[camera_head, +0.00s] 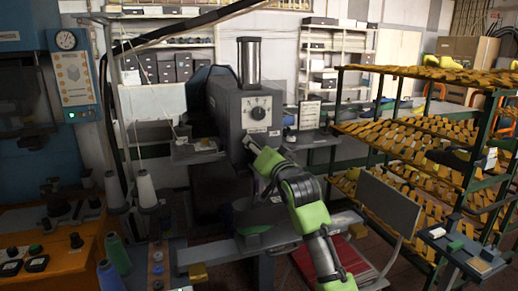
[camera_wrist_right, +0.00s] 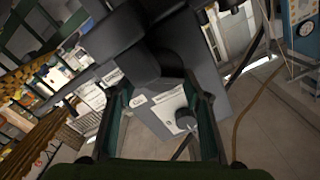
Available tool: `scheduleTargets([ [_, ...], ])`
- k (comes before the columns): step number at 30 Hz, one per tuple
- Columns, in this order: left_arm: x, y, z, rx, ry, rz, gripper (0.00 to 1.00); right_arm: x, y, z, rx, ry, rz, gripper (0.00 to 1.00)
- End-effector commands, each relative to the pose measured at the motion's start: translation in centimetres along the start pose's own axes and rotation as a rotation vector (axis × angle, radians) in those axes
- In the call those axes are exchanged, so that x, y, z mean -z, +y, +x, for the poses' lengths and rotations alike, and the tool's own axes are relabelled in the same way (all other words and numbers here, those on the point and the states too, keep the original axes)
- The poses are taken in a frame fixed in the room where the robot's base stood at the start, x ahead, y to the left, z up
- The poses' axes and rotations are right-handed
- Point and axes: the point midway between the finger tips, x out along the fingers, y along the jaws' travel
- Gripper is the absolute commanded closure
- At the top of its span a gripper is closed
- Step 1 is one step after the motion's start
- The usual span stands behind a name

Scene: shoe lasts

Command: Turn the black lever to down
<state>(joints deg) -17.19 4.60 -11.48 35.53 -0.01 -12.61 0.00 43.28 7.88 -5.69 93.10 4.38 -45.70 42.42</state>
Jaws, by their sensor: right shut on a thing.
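A grey machine (camera_head: 232,105) stands at the centre with a vertical cylinder on top. Its front carries a white dial with a black knob (camera_head: 257,113), which also shows between my right finger links in the right wrist view (camera_wrist_right: 186,119). My right gripper (camera_head: 250,144) reaches up to the machine front, just below the dial. In the right wrist view, my right gripper (camera_wrist_right: 158,72) is shut on a dark part that I take to be the black lever. The lever's shape and angle are hard to make out, as the gripper covers much of it. My left gripper is not in view.
A green rack (camera_head: 440,72) with several shelves of yellow shoe lasts stands at right. An orange control bench (camera_head: 60,258) is at lower left, with thread cones (camera_head: 146,190) beside it. A grey panel (camera_head: 390,203) stands right of my right arm.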

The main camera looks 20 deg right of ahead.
Motion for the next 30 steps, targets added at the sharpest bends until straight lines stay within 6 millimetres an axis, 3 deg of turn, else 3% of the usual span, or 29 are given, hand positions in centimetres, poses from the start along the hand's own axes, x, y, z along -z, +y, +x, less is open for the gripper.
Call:
scheduleTargets([
  [1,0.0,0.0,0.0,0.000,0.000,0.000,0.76,0.1,0.0,0.0,0.001,0.002,0.004,0.77],
  [2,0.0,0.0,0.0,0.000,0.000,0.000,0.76,0.1,0.0,0.0,0.001,0.002,0.004,0.53],
  [3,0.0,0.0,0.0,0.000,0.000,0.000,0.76,0.1,0.0,0.0,0.001,0.002,0.003,0.43],
  [4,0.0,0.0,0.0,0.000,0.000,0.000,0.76,0.1,0.0,0.0,0.001,0.002,0.003,0.39],
  [17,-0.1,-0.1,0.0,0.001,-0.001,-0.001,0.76,0.0,0.0,-0.5,0.001,0.001,0.001,0.39],
  [23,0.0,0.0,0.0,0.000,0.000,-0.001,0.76,0.0,0.0,-3.3,0.002,0.002,0.001,0.39],
  [30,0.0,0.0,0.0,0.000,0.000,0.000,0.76,0.0,0.0,-8.1,0.002,0.002,0.002,0.39],
])
